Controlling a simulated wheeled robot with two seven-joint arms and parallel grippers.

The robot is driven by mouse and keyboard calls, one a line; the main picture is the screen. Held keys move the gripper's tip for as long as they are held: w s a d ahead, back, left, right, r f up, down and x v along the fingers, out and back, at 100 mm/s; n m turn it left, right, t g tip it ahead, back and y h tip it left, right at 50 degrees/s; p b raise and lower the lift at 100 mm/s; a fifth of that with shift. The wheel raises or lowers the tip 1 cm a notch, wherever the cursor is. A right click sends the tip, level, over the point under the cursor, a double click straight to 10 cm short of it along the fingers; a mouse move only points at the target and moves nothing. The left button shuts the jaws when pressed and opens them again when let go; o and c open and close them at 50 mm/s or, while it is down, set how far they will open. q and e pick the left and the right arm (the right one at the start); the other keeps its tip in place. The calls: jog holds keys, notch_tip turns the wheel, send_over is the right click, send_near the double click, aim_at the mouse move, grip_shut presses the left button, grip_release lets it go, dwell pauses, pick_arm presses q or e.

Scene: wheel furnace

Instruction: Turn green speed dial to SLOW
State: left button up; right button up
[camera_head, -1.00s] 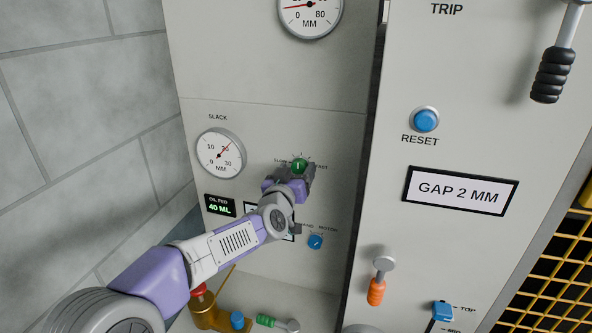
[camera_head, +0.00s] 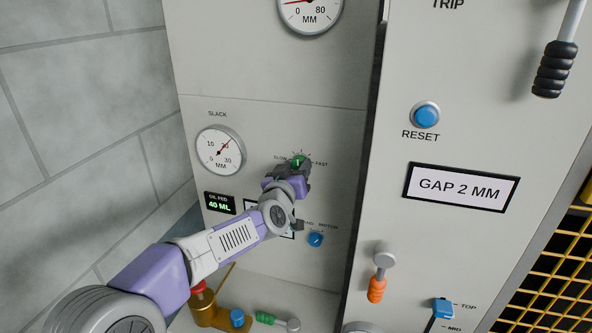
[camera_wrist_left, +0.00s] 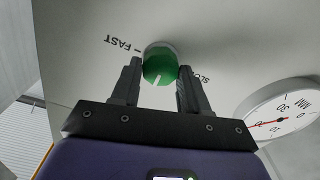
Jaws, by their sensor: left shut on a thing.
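The green speed dial (camera_head: 299,161) is on the grey panel, between the SLOW mark at its left and the FAST mark at its right. My left gripper (camera_head: 297,170) reaches up to it from below and is shut on it. In the left wrist view the green dial (camera_wrist_left: 159,64) sits between the two dark fingers (camera_wrist_left: 158,80). There its white pointer line shows on the near side, and the FAST label is at left and the partly hidden SLOW label at right. In the head view the pointer looks about upright. My right gripper is not in view.
A SLACK gauge (camera_head: 220,151) and an OIL FED display (camera_head: 220,204) are left of the dial. A small blue knob (camera_head: 316,239) is below it, close to my wrist. A blue RESET button (camera_head: 425,115) and an orange-handled lever (camera_head: 377,288) are on the right panel.

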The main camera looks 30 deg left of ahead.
pick_arm(q)
jog(key=n+b, duration=0.2)
jog(key=n, duration=0.1)
jog(key=shift+f+n, duration=0.1)
jog(key=shift+n, duration=0.3)
jog(key=n+b, duration=0.2)
jog(key=n, duration=0.2)
jog(key=shift+n+b, duration=0.3)
jog(key=n+b, duration=0.1)
jog(key=n, duration=0.3)
jog(key=shift+n+b, duration=0.95)
jog(key=shift+n, duration=1.45)
jog(key=o, duration=1)
jog(key=shift+o, duration=0.2)
